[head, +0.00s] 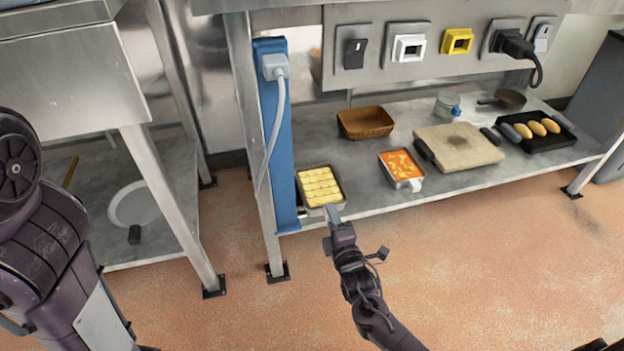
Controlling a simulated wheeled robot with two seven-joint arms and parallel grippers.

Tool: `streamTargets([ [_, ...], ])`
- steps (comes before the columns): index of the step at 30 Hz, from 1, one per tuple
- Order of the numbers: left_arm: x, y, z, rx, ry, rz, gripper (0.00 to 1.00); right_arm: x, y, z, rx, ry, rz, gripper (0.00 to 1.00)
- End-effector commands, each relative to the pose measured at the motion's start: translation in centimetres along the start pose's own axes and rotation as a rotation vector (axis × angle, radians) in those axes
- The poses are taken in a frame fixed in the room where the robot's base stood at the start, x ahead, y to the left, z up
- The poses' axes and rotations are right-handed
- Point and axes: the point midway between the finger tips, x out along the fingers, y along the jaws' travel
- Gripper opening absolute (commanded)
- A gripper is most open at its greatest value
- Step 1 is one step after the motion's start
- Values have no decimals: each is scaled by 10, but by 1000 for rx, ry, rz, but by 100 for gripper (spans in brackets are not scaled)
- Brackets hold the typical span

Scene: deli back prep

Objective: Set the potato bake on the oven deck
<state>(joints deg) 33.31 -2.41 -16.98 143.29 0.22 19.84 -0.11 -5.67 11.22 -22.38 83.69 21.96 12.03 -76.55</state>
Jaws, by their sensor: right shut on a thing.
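A metal pan of pale yellow pieces in rows (320,186), which looks like the potato bake, is at the left front corner of the low grey shelf (360,181). My right gripper (333,213) is at the pan's near edge and is shut on it. I cannot tell whether the pan rests on the shelf or hangs just above it. A square beige slab (462,150) lies on the shelf to the right; I cannot tell whether the slab or the shelf is the oven deck. My left arm shows at the left edge, but its gripper is out of view.
A small pan with orange food (402,166) stands between the potato bake and the slab. Behind are a brown basket (366,123), a jar (446,104) and a dark skillet (507,99). A black tray (560,142) holds potatoes at right. A blue post (272,130) stands left.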

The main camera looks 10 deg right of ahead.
Motion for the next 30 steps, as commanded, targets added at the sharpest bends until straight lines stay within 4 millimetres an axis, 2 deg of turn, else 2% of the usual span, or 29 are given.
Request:
streamTargets([
  [17, 7, -1, 2, 0, 0, 0, 0, 0, 4, 0, 0, -1, 6, 0],
  [30, 24, -3, 7, 0, 0, 0, 0, -25, 5, 0, 1, -1, 4, 0],
])
